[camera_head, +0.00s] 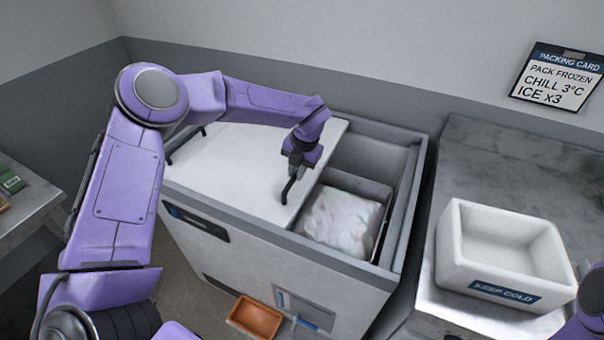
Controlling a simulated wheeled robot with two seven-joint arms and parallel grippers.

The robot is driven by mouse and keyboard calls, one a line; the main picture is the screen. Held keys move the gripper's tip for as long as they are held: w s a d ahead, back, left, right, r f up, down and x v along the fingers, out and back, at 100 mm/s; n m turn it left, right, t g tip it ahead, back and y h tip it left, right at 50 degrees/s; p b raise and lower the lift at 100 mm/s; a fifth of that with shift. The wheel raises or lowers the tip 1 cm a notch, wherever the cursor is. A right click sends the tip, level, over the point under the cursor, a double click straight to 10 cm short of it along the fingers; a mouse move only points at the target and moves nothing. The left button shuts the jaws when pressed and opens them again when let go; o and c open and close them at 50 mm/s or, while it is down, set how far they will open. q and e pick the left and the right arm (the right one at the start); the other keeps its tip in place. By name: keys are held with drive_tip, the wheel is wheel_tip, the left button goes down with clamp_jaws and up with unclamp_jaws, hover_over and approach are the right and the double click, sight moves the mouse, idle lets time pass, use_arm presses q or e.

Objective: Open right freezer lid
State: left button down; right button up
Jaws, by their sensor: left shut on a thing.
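The chest freezer (290,247) stands in the middle of the view. Its white sliding lid (240,165) covers the left part of the top, and the right part is open. A white frosty bag or block (342,222) shows inside the open part. My left gripper (291,176) points down at the right side of the lid and is shut on the dark lid handle (287,190). Where the fingers meet the handle is small and partly hidden. My right gripper is out of view; only a purple piece of that arm shows at the lower right corner.
A grey counter to the right bears a white box marked KEEP COLD (492,278). A packing card (557,78) hangs on the back wall. An orange tray (255,318) is at the freezer's front. A table edge (30,205) is at the far left.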

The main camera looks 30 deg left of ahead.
use_arm(q)
drive_tip(key=shift+w+a, duration=0.1)
drive_tip(key=shift+a, duration=0.3)
drive_tip(key=c, duration=1.3)
unclamp_jaws()
drive_tip(key=shift+o, duration=1)
drive_tip(key=shift+w+f, duration=0.1)
drive_tip(key=shift+w, duration=0.05)
wheel_tip(320, 180, up, 10)
drive_tip(key=d+b, duration=0.2)
